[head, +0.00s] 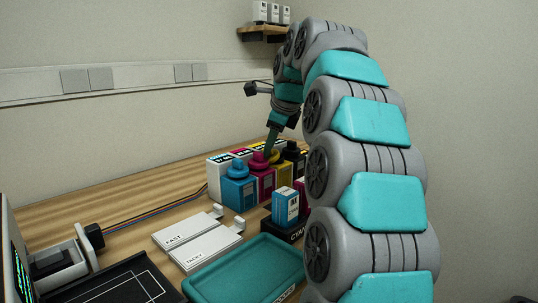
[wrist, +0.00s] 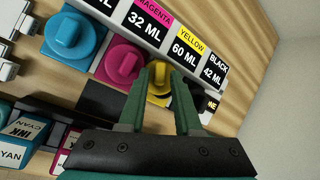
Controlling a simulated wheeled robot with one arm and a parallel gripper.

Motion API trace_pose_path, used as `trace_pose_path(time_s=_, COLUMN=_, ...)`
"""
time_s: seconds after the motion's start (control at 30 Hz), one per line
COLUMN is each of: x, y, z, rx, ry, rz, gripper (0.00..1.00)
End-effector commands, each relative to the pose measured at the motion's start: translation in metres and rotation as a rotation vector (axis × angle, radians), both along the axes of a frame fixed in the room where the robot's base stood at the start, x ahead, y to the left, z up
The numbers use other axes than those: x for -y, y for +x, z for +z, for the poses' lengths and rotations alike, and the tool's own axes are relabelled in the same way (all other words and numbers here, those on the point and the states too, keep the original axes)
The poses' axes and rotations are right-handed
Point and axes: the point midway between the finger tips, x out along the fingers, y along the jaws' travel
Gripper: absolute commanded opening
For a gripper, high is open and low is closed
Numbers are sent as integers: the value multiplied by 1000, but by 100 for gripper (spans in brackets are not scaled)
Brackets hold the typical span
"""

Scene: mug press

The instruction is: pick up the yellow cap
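The yellow cap (head: 274,156) sits on the yellow bottle in the row at the wall, partly hidden by my gripper (head: 270,143). In the wrist view the yellow cap (wrist: 160,97) shows between and beyond the two green fingers of my gripper (wrist: 161,74). The fingers are apart, with their tips to the left and right of the cap's raised grip. I cannot tell whether either finger touches the cap.
Magenta cap (wrist: 123,61) and blue cap (wrist: 70,38) are to the left, and a black cap (head: 291,146) is close on the right.

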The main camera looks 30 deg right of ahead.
Motion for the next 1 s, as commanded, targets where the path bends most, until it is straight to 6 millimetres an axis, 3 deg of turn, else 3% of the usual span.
trace_pose_path(time_s=0.27, x=0, y=2, z=-5, rx=-2, ry=0, rz=0, gripper=32)
trace_pose_path(time_s=0.53, x=0, y=2, z=-4, rx=-2, ry=0, rz=0, gripper=1)
trace_pose_path(time_s=1.0, x=0, y=2, z=-4, rx=-1, ry=1, rz=0, gripper=0)
